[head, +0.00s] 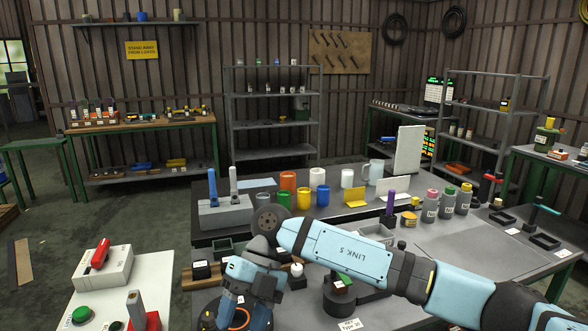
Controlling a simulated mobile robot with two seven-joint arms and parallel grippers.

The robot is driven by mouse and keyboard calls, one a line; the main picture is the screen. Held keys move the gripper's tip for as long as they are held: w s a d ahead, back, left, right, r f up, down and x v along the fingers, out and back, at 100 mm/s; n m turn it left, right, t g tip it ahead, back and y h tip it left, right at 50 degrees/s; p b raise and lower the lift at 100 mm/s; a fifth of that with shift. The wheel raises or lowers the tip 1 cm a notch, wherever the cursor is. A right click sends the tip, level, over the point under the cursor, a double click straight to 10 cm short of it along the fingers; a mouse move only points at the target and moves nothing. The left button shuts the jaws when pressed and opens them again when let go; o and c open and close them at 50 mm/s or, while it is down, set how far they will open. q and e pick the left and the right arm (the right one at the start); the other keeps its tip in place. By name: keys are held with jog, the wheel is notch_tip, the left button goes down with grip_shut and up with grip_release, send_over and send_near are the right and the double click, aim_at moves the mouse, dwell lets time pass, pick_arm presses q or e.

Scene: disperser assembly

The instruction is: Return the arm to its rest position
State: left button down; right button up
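My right arm (345,252) reaches in from the right, low across the grey table. Its gripper (243,316) points down near the front edge of the table, at the bottom of the view. Its blue fingers stand apart, with nothing visibly held between them. A dark round piece with an orange ring (238,319) shows behind and below the fingers; whether they touch it cannot be told. My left gripper is not in view.
Behind the arm stand several coloured cups and jars, including an orange cup (288,181), and a grey block with two upright handles (226,212). A white panel (408,150) stands farther back. At front left, a white table (150,280) carries a red-switch box and a green button.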

jog(key=s+a+r+m+g+y, duration=0.1)
jog(key=s+a+m+g+y, duration=0.35)
jog(key=y, duration=0.95)
jog(key=w+d+f+m+t+h, duration=0.1)
jog(key=d+f+m+t+h, duration=0.1)
jog(key=d+f+m+t, duration=0.55)
jog(key=w+d+f+m+t+h, duration=0.15)
jog(key=d+m+t, duration=0.25)
jog(key=m+t, duration=0.75)
jog(key=w+d+f+m+t+h, duration=0.1)
jog(key=d+f+m+t+h, duration=0.1)
jog(key=d+f+m+t, duration=0.6)
jog(key=s+d+f+m+g+h, duration=0.5)
jog(key=s+d+f+m+h, duration=0.35)
jog(key=s+d+f, duration=0.65)
pick_arm(q)
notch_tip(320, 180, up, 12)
jog(key=p, duration=1.4)
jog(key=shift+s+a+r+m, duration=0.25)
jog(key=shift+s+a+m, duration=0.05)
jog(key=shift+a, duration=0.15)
pick_arm(e)
notch_tip(320, 180, up, 11)
jog(key=s+a+n+t, duration=0.1)
jog(key=s, duration=0.1)
jog(key=shift+a+n, duration=0.25)
jog(key=shift+n, duration=0.05)
